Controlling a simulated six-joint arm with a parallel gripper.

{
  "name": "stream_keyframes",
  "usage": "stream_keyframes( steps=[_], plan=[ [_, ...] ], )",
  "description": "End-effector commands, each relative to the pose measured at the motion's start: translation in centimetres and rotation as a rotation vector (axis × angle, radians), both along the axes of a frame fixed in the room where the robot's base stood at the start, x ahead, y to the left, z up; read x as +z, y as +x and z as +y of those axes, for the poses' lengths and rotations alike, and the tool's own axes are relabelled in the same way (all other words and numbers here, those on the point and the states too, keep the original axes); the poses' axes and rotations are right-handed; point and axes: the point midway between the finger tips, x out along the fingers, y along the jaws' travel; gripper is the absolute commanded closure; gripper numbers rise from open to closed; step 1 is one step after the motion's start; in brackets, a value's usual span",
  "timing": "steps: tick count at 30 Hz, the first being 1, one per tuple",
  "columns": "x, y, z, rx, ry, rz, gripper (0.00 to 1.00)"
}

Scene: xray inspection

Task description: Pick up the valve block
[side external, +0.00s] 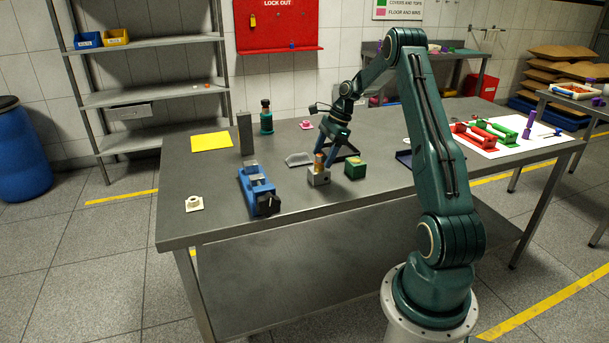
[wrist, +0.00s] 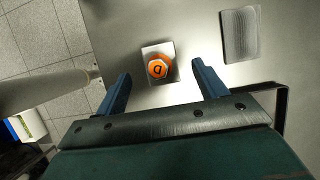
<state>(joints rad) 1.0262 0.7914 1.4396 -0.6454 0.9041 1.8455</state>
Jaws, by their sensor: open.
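The valve block (side external: 318,177) is a small silvery block with an orange-brown fitting on top. It stands upright on the steel table near its front middle. In the wrist view the valve block (wrist: 149,50) shows from above, with an orange hexagonal cap marked with a dark letter. My gripper (side external: 338,151) is above the table close to the block, its blue fingers pointing down. In the wrist view my gripper (wrist: 161,68) is open, with one finger to each side of the block and clear gaps between. Nothing is held.
A green block (side external: 355,169) stands just right of the valve block. A grey wedge-shaped piece (side external: 299,159) lies just behind it to the left. A blue vise (side external: 258,190) stands further left. A tall grey block (side external: 245,133) stands behind the vise. The table's front left is mostly bare.

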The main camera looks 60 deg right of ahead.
Motion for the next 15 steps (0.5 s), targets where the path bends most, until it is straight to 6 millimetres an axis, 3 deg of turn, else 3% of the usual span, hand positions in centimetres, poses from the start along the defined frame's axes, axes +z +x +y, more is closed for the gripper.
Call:
stream_keyframes(
  steps=[7,15],
  plan=[
    [-2.9,0.8,0.9,0.002,0.001,0.001,0.29],
    [-3.8,1.1,1.1,0.001,-0.002,0.0,0.29]
  ],
)
